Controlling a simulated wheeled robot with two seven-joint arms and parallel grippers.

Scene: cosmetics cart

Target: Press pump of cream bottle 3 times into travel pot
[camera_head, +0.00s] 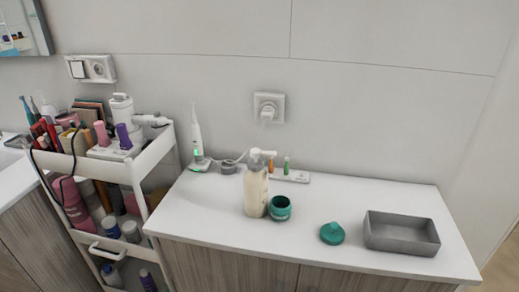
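The cream bottle (256,188) stands upright on the white countertop. It is pale beige with a white pump head (262,154) pointing to the right. The teal travel pot (280,208) is open and stands beside the bottle's base, on its right, below the pump spout. The pot's teal lid (332,233) lies apart on the counter further right. Neither of my grippers is in view.
A grey tray (402,233) sits at the counter's right. An electric toothbrush (198,140) stands on its charger at the back left. A small white holder (290,176) lies behind the bottle. A loaded white cart (150,175) adjoins the counter's left side.

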